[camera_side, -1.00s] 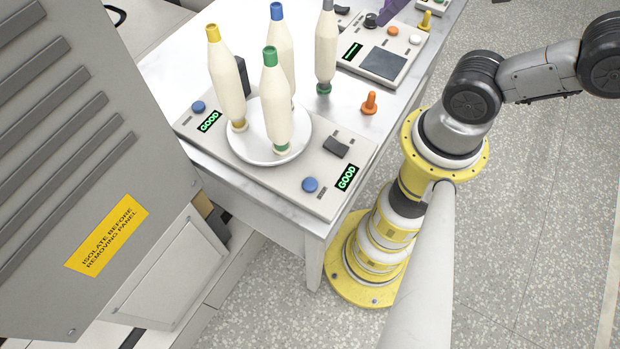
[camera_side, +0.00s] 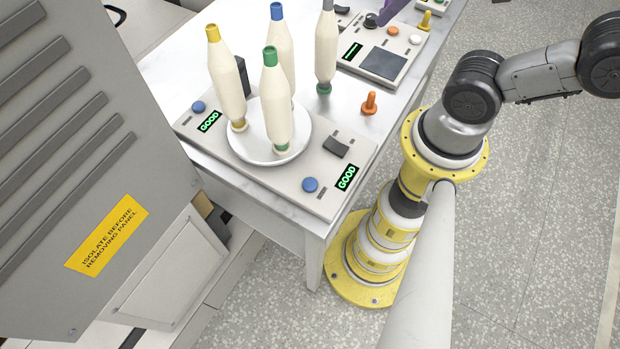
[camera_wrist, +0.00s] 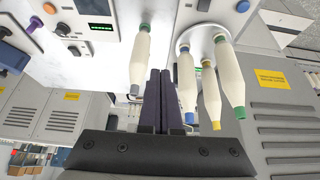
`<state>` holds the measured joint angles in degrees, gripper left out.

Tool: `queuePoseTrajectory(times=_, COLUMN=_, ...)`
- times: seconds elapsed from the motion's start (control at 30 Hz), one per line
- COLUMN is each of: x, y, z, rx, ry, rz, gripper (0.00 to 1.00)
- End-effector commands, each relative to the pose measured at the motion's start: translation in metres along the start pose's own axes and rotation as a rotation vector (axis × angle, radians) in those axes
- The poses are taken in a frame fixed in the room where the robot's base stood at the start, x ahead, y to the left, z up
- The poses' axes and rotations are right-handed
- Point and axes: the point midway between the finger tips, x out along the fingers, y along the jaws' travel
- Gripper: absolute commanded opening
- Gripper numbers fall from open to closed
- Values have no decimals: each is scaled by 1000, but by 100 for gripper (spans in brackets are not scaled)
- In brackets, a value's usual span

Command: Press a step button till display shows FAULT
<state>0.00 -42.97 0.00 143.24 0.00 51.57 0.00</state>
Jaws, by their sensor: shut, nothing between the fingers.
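A white panel (camera_side: 255,183) on the table carries two displays, the left display (camera_side: 209,121) and the right display (camera_side: 347,177). Both read GOOD in green. A blue button (camera_side: 198,107) sits beside the left display and another blue button (camera_side: 310,185) beside the right one. A dark rocker switch (camera_side: 336,147) is on the same panel. A blue button (camera_wrist: 243,6) also shows at the top of the wrist view. My gripper (camera_wrist: 166,76) is shut and empty in the wrist view, with bobbins on both sides. It is outside the side view.
Bobbins with yellow (camera_side: 227,85), blue (camera_side: 281,45) and green (camera_side: 277,105) tops stand on a round white plate (camera_side: 243,150). A grey-topped bobbin (camera_side: 325,50) stands behind. A second panel (camera_side: 405,62), an orange peg (camera_side: 369,104) and a grey cabinet (camera_side: 150,130) are nearby.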

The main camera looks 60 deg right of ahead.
Motion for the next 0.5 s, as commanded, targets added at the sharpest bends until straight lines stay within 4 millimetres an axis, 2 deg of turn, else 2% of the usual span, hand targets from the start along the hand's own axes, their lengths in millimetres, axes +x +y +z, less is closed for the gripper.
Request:
queuePoseTrajectory(times=0.3, x=2, y=-3, z=-1, rx=-20, ry=3, rz=-12, gripper=0)
queuePoseTrajectory(times=0.37, x=6, y=-9, z=-3, rx=-53, ry=9, rz=-33, gripper=0)
queuePoseTrajectory(times=0.5, x=22, y=-38, z=-9, rx=-216, ry=44, rz=-125, gripper=0)
